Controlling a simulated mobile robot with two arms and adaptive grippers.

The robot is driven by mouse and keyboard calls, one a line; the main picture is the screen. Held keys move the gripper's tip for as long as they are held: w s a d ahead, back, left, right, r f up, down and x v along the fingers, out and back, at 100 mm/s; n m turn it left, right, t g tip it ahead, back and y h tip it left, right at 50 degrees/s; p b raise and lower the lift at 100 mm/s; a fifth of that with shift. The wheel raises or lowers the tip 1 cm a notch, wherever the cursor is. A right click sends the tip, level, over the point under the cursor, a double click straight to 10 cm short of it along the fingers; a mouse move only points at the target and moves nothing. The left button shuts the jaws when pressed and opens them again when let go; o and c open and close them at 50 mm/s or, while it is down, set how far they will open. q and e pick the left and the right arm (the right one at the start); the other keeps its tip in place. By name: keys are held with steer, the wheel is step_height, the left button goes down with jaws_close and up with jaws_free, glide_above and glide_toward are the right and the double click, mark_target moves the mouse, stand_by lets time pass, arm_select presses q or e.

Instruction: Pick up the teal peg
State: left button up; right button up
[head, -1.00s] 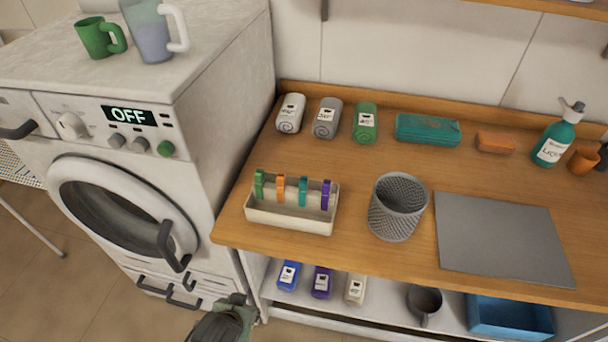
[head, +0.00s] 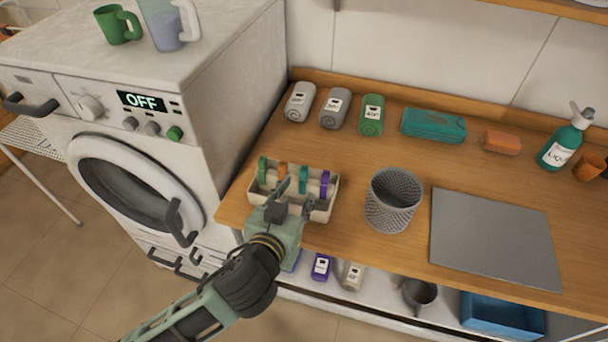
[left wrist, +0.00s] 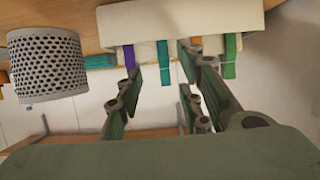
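The teal peg (head: 303,179) stands upright in the cream tray (head: 332,203), between the orange peg (head: 282,172) and the purple peg (head: 324,183). My left gripper (head: 293,205) is at the tray's front side, partly covering it. In the left wrist view, which looks upside down, the teal peg (left wrist: 163,53) lies between the two spread fingers of my left gripper (left wrist: 162,80), beyond their tips. The fingers are open and hold nothing. The green peg (head: 262,168) is at the tray's left end. My right gripper is not in view.
A grey mesh basket (head: 393,200) stands right of the tray, with a grey board (head: 495,240) beyond it. Rolled towels (head: 335,108) and a teal bundle (head: 433,126) line the back. The washing machine (head: 235,120) is at left. A lower shelf holds several items.

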mark_target(302, 184)
arm_select(q)
steer(key=x, duration=0.1)
steer(key=p+x, duration=0.1)
steer(key=x, duration=0.2)
steer(key=shift+w+a+r+p, duration=0.1)
steer(key=shift+w+a+p, duration=0.05)
steer(key=shift+w+p, duration=0.25)
steer(key=shift+w+f, duration=0.25)
steer(key=shift+w, duration=0.15)
jaws_close()
